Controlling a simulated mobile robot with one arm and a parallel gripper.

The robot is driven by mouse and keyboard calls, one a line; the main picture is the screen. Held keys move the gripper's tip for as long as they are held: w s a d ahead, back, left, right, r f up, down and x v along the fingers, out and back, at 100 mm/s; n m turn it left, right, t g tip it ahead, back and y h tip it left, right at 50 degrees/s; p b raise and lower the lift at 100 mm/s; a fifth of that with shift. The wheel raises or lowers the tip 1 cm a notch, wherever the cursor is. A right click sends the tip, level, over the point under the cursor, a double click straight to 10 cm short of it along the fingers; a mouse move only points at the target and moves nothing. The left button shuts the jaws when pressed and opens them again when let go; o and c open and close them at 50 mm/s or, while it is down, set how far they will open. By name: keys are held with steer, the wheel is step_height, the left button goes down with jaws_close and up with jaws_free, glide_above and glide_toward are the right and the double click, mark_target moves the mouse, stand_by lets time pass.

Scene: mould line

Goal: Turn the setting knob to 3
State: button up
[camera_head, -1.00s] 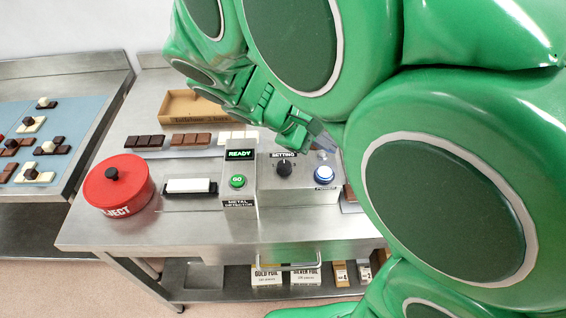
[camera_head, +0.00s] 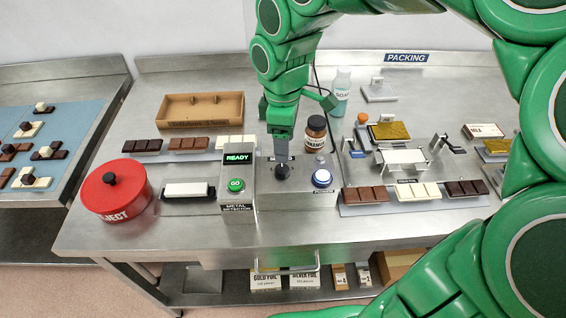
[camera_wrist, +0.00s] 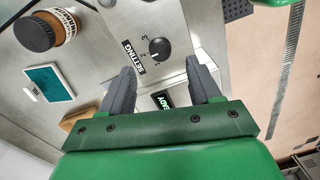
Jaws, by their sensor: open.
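The black setting knob (camera_head: 282,172) sits on top of the grey metal detector box, right of its display. In the wrist view the knob (camera_wrist: 160,48) shows with the word SETTING and small numbers beside it; I cannot tell surely which number its pointer faces. My gripper (camera_head: 282,155) hangs pointing down over the knob in the head view, covering the scale behind it. In the wrist view my gripper (camera_wrist: 160,68) has its two fingers apart with nothing between them, and the knob shows beyond the fingertips, apart from them.
The READY display (camera_head: 238,158) and green GO button (camera_head: 236,185) stand left of the knob; a blue-white button (camera_head: 322,178) is right. A brown jar (camera_head: 315,135) stands close behind. A red reject bin (camera_head: 115,190) and chocolate bars (camera_head: 188,143) lie left.

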mark_target(283, 169)
steer(key=shift+w+a, duration=0.1)
steer(key=shift+f, duration=3.8)
steer(key=c, duration=1)
steer(key=shift+c, duration=0.2)
steer(key=m, duration=0.5)
steer(key=shift+s+m+y, duration=0.2)
steer(key=shift+m+y, duration=0.1)
steer(key=shift+m, duration=0.1)
steer(key=m, duration=0.5)
steer(key=shift+s+m, duration=0.1)
steer(key=shift+m, duration=0.2)
